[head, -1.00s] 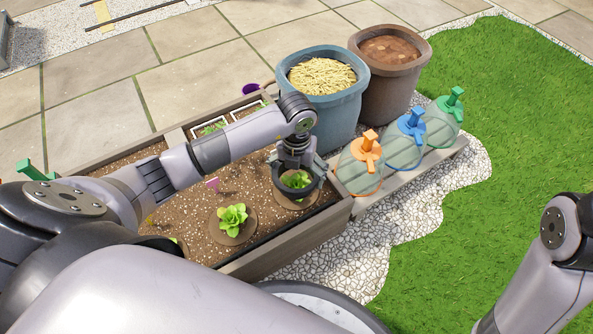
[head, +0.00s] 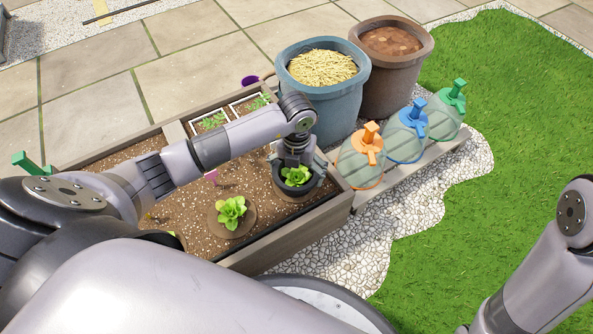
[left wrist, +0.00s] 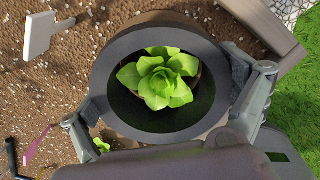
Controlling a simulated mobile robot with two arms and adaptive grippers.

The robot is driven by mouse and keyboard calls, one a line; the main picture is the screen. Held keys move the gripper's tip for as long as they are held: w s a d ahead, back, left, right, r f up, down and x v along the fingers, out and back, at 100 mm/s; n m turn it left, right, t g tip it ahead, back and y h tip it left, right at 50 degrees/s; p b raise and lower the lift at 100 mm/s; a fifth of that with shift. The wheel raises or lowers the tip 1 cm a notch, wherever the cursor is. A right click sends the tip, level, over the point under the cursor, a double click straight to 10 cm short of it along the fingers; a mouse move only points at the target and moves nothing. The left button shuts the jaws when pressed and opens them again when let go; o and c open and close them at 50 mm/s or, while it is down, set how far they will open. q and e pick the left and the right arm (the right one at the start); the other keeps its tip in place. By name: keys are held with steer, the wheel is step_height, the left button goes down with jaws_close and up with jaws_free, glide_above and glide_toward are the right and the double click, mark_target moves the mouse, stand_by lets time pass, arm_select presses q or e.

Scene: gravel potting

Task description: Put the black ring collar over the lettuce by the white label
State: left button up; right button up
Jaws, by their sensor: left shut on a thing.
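My left gripper (head: 298,163) is shut on the black ring collar (head: 297,192), its fingers on opposite sides of the ring. In the left wrist view the collar (left wrist: 165,35) surrounds a green lettuce (left wrist: 160,78), whose leaves show inside the opening. The same lettuce (head: 295,175) shows in the head view near the right end of the planter. Whether the collar's bottom touches the soil is hidden. A white label (left wrist: 40,36) stands beside the collar at upper left of the wrist view. My right gripper is out of view.
Another lettuce (head: 232,211) grows nearby, and a pink label (head: 211,176) stands in the soil. The planter's wooden wall (head: 290,238) is close to the collar. A blue pot (head: 322,105) and capped domes (head: 362,165) stand just beyond the planter.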

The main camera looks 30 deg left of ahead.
arm_select(q)
steer(key=shift+f, duration=0.3)
